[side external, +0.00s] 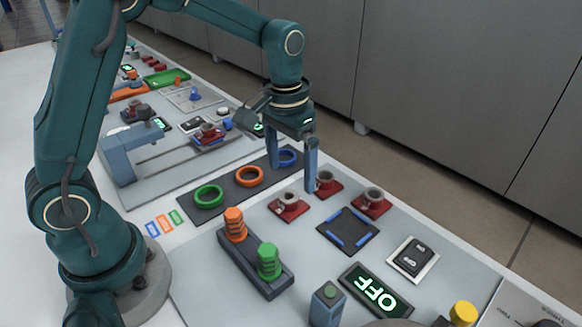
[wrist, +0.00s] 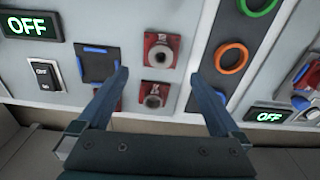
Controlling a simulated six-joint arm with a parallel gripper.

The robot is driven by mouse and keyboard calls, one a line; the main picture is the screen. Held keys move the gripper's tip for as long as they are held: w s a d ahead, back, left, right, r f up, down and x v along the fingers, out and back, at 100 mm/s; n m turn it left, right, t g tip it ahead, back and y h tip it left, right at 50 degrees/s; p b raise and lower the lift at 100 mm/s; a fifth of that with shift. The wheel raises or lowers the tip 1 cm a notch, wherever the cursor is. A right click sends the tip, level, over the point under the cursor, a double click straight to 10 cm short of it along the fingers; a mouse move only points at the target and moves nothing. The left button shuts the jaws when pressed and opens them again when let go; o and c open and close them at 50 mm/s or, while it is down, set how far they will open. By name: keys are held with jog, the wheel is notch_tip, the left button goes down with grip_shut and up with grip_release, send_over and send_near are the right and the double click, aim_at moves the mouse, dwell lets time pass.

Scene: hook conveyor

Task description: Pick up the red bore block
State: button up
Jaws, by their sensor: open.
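Three red bore blocks with grey round collars are on the light grey panel. In the side view they are a near one (side external: 290,207), a far one (side external: 325,183) and a right one (side external: 371,202). My gripper (side external: 294,178) is open and empty, pointing down over the far side of this group. In the wrist view my gripper (wrist: 159,76) has the far block (wrist: 153,95) between its finger lines and the near block (wrist: 162,50) just beyond the tips. The right block (wrist: 112,99) is mostly hidden behind the left finger. Finger height above the panel is hard to tell.
A dark square pad with blue edges (side external: 348,232) lies beside the blocks. A dark strip with green, orange and blue rings (side external: 249,177) is to the left. A holder (side external: 255,275) with orange and green pegs, a switch (side external: 413,258) and an OFF display (side external: 376,291) are nearer.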

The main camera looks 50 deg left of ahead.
aim_at(289, 196)
jog(key=shift+s+f+g, duration=0.25)
jog(key=shift+f+g, duration=0.05)
jog(key=shift+f, duration=3.15)
grip_shut()
